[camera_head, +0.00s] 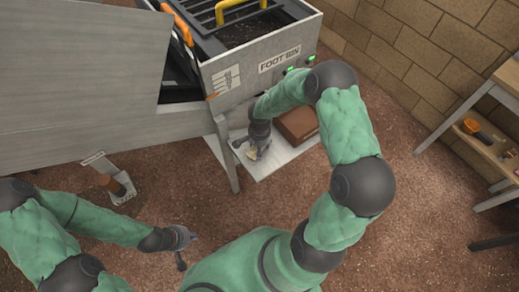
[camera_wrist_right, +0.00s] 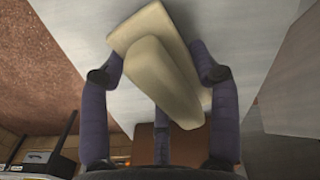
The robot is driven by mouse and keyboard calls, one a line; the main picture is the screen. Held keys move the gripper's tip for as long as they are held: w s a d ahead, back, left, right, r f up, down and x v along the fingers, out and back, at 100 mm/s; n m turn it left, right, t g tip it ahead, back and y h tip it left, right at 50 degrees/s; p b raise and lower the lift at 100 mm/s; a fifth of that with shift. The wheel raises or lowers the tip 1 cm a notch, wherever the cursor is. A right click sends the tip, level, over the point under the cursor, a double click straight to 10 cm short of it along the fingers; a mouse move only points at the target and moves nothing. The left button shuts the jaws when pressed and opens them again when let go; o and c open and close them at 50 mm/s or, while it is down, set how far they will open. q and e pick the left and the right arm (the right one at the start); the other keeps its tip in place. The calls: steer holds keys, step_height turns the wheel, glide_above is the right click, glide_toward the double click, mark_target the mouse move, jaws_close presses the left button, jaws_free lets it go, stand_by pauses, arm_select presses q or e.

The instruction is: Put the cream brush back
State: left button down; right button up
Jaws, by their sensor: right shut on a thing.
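The cream brush (camera_wrist_right: 165,82) fills the middle of the right wrist view, with a wide flat part and a thick handle part. My right gripper (camera_wrist_right: 158,74) is shut on it, with purple fingers on both sides. In the head view the brush (camera_head: 252,153) is a small cream patch at the right gripper, over the pale lower shelf (camera_head: 283,163) under the grey cabinet. I cannot tell whether the brush touches the shelf. My left gripper (camera_head: 187,248) hangs over the reddish ground at the lower middle, empty, its fingers apart.
A brown box (camera_head: 298,126) lies on the shelf beside the right gripper. A cabinet leg (camera_head: 226,152) stands left of it. A wooden bench (camera_head: 497,150) with tools stands at the right. Ground between is clear.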

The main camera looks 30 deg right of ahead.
steer(key=shift+f, duration=0.15)
steer(key=o, duration=1)
steer(key=shift+r, duration=0.45)
step_height(320, 180, up, 11)
steer(key=p, duration=0.4)
steer(key=shift+r, duration=0.15)
